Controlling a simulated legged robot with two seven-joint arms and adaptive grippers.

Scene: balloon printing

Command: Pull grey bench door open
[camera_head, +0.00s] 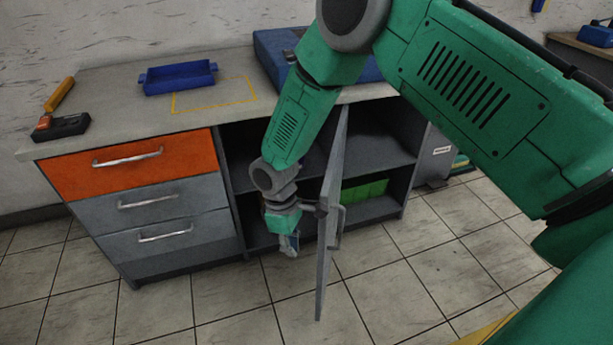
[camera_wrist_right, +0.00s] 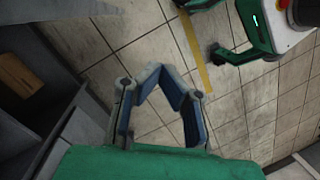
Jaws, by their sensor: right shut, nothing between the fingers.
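The grey bench door (camera_head: 330,215) stands swung well out from the bench (camera_head: 226,190), seen nearly edge-on in the head view. Its bar handle (camera_head: 341,227) is on the right-hand face. My right gripper (camera_head: 289,245) is shut and empty, just left of the door on its inner side, in front of the open compartment. I cannot tell whether the gripper or wrist touches the door. In the right wrist view the gripper's fingers (camera_wrist_right: 162,78) come together above the tiled floor. My left gripper is not in view.
Open shelves hold a green bin (camera_head: 365,190). An orange drawer (camera_head: 130,165) and grey drawers are shut at left. A blue tray (camera_head: 180,80) and a blue case (camera_head: 270,50) sit on the worktop. The tiled floor (camera_head: 400,270) right of the door is clear.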

